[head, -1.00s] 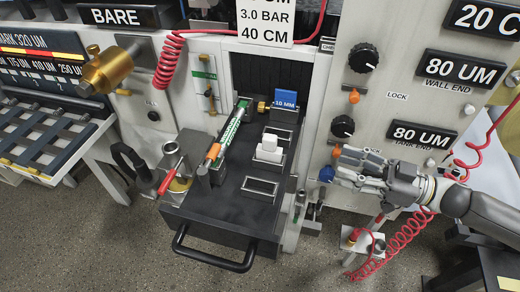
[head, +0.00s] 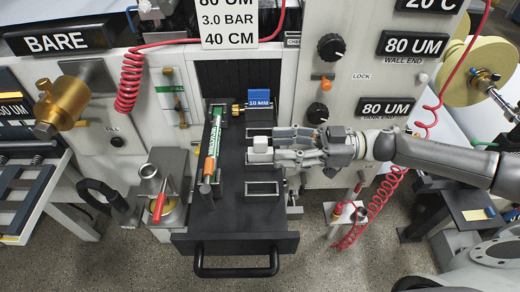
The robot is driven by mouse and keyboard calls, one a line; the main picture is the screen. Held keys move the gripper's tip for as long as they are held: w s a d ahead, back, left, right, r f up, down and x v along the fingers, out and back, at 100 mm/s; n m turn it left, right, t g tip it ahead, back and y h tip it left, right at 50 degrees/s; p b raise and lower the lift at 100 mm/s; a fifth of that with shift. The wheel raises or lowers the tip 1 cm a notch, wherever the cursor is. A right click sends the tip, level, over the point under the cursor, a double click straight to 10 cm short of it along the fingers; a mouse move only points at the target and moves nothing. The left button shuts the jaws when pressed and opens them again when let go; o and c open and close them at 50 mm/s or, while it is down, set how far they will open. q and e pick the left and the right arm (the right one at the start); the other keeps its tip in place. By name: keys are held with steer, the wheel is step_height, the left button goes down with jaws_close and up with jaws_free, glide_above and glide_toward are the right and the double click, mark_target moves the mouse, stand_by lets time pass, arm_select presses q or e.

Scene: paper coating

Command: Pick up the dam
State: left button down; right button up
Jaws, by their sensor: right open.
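A small white block, which looks like the dam (head: 261,146), stands in the middle one of several rectangular frames on the black pull-out drawer (head: 240,219). My right gripper (head: 280,148) reaches in from the right with its grey fingers pointing left. It is open, with its fingertips at the right side of the white block. The fingers hide part of the block's right side and its frame, so I cannot tell whether they touch it. My left gripper is not in view.
A blue "10 MM" block (head: 259,102) stands at the drawer's back. A green and orange rod (head: 212,147) lies along its left side. An empty frame (head: 262,188) is in front. The knob panel (head: 345,80) rises behind my right arm.

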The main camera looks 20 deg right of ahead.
mark_target(260, 147)
steer(key=p+x, duration=0.1)
steer(key=x, duration=0.1)
steer(key=p+x, duration=0.1)
steer(key=x, duration=0.1)
steer(key=shift+w+a+r, duration=0.1)
steer(key=shift+a+r, duration=0.05)
steer(key=shift+r, duration=0.1)
steer(key=shift+w+a+f+p, duration=0.2)
steer(key=shift+a+p, duration=0.2)
steer(key=shift+a, duration=0.15)
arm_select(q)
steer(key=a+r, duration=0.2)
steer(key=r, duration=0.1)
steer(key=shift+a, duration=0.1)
arm_select(e)
steer(key=shift+c, duration=0.4)
steer(key=c, duration=0.5)
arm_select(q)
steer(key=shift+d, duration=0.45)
arm_select(e)
jaws_close()
